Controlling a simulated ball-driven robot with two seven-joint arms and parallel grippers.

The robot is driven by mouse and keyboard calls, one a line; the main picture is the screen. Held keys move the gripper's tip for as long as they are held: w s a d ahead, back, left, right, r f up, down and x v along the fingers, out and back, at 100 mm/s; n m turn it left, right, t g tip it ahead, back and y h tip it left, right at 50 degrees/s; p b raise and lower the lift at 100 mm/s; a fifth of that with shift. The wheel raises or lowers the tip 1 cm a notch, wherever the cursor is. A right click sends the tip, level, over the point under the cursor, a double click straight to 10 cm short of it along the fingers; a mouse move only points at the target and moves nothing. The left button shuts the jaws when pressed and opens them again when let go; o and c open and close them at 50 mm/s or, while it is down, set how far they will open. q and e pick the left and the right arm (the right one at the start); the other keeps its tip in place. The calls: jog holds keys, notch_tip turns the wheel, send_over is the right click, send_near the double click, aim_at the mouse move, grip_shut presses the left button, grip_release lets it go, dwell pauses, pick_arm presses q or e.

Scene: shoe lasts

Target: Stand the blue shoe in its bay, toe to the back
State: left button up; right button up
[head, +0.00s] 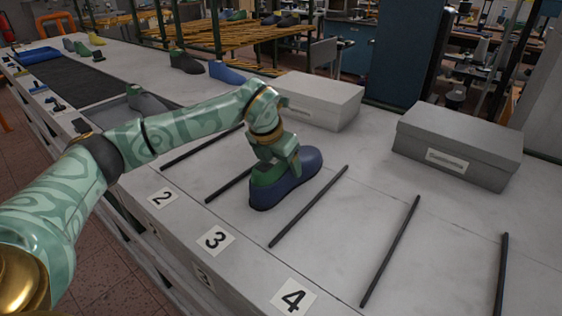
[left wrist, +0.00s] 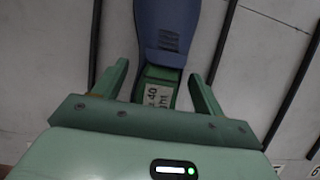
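The blue shoe (head: 285,185) stands upright on the pale bench, between two black rods behind the number 3 card (head: 215,240). Its toe points to the back and its heel to the front edge. A green last fills its opening; in the left wrist view the blue shoe (left wrist: 168,22) runs away from me, with a partly readable label on the green last (left wrist: 160,88). My left gripper (head: 277,165) is over the heel end and hides part of the last. Its fingers (left wrist: 158,88) are open on either side of the last, with visible gaps. My right gripper is out of view.
Black rods (head: 308,205) divide the bench into bays; number 2 (head: 162,197) and number 4 (head: 293,297) cards mark its front. A pale box (head: 325,98) and a grey box (head: 460,145) stand behind. The bay behind number 4 is clear. Another blue shoe (head: 227,73) stands far back.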

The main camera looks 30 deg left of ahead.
pick_arm(q)
jog(key=p+v, duration=0.4)
jog(key=v, duration=0.8)
